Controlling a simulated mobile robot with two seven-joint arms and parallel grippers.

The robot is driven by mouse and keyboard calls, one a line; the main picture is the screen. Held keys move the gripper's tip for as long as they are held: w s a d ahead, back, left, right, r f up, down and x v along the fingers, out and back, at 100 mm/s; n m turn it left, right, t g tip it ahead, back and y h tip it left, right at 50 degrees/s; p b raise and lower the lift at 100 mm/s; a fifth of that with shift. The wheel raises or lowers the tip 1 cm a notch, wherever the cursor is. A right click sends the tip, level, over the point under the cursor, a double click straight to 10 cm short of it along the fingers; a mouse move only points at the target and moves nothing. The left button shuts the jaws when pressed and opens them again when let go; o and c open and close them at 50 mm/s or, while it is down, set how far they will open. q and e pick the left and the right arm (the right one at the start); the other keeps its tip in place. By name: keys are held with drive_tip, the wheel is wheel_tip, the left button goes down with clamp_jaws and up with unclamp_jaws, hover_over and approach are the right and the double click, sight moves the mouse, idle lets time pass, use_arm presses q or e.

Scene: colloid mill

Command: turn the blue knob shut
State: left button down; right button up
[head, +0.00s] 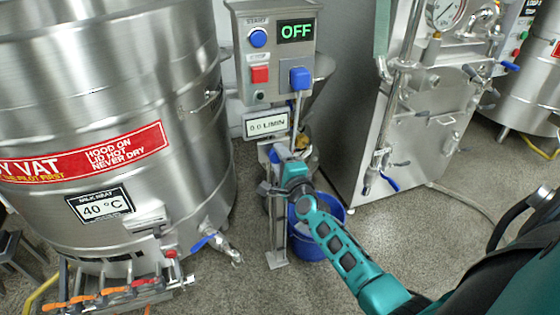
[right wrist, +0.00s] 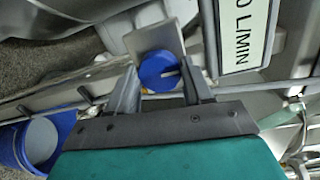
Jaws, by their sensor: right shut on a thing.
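In the head view my right gripper (head: 284,160) is at the mill's stand, below the flow display (head: 267,124). The knob is mostly hidden there by the gripper. My left gripper is not in view.
A control box with an OFF display (head: 296,31), a red button (head: 260,74) and blue controls is above the gripper. A blue bucket (head: 306,246) stands below. A large steel vat (head: 110,100) is at left, a steel machine (head: 350,130) at right.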

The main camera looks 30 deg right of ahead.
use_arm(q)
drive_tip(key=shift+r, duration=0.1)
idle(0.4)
use_arm(e)
drive_tip(key=o, duration=1)
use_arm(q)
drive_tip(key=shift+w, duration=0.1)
use_arm(e)
drive_tip(key=shift+o, duration=0.2)
use_arm(q)
drive_tip(key=p, duration=0.1)
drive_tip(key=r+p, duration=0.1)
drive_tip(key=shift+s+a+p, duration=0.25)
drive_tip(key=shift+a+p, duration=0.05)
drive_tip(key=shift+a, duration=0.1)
use_arm(e)
drive_tip(key=v, duration=1.2)
drive_tip(key=shift+s+a, duration=0.15)
drive_tip(key=shift+s, duration=0.25)
